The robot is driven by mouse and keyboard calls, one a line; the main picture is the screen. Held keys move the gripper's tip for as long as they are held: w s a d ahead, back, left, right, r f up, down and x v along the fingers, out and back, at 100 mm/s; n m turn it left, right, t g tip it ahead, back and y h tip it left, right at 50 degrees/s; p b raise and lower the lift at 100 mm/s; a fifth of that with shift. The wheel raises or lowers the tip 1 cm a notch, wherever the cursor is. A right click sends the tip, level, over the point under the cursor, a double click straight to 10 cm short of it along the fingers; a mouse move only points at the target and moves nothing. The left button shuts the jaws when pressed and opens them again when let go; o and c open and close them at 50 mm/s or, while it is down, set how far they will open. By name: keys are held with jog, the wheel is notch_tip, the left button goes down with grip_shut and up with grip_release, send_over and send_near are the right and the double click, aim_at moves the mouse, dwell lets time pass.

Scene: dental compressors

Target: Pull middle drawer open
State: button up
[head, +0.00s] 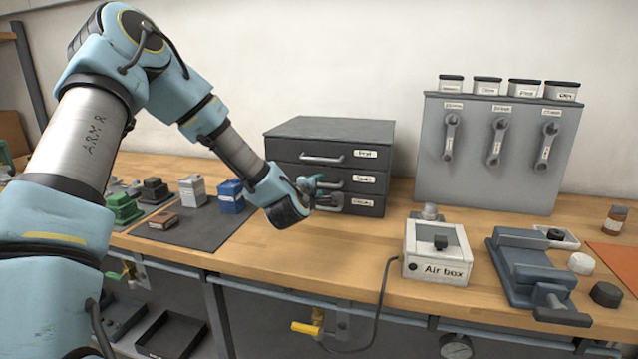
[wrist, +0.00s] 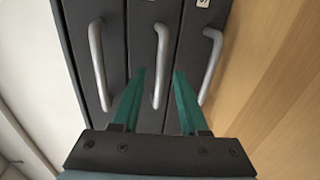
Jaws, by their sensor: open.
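A dark grey cabinet (head: 318,131) with three stacked drawers stands on the workbench against the wall. In the head view, the middle drawer (head: 360,187) is closed and my gripper (head: 317,185) is in front of it, hiding most of its handle. The wrist view is turned sideways, with the drawers side by side. There the middle drawer's handle (wrist: 160,65) lies between the two green fingers of my gripper (wrist: 158,75). The fingers are apart, with space on both sides of the handle. The other handles, (wrist: 98,65) and (wrist: 210,65), are outside the fingers.
The Air box (head: 436,262) stands right of the cabinet near the bench front, with a vise (head: 525,265) beside it. A dark mat (head: 195,228) with small boxes is at left. A grey tool panel (head: 495,180) stands at the back right.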

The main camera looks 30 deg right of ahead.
jog(key=shift+w+d+f, duration=0.15)
jog(key=shift+w+d, duration=0.25)
grip_shut()
dwell(1.3)
